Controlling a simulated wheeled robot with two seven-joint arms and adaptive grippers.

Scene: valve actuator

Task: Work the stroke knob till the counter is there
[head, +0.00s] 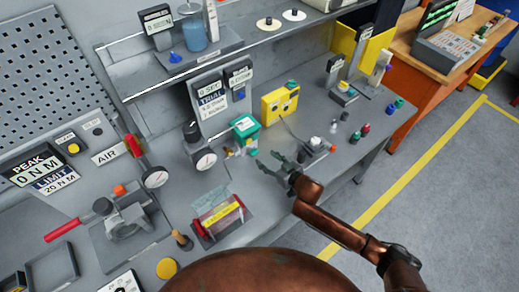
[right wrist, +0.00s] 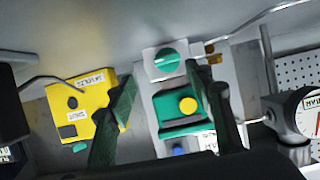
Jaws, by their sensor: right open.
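A teal actuator box (head: 245,125) stands on the bench below a grey display panel (head: 210,98), whose text includes "0 SET" and "TRIAL". In the right wrist view the teal body (right wrist: 180,126) carries a yellow round button (right wrist: 188,105). A round teal knob (right wrist: 166,60) sits on a pale square plate beside it; it appears to be the stroke knob, but its label cannot be read. My right gripper (head: 270,161) is open and empty in front of the actuator. In the wrist view its fingers (right wrist: 160,78) spread either side of the knob, with no visible contact. My left gripper is out of view.
A yellow box (head: 280,102) with a cable stands right of the actuator. Small coloured parts (head: 365,128) stand to the right.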

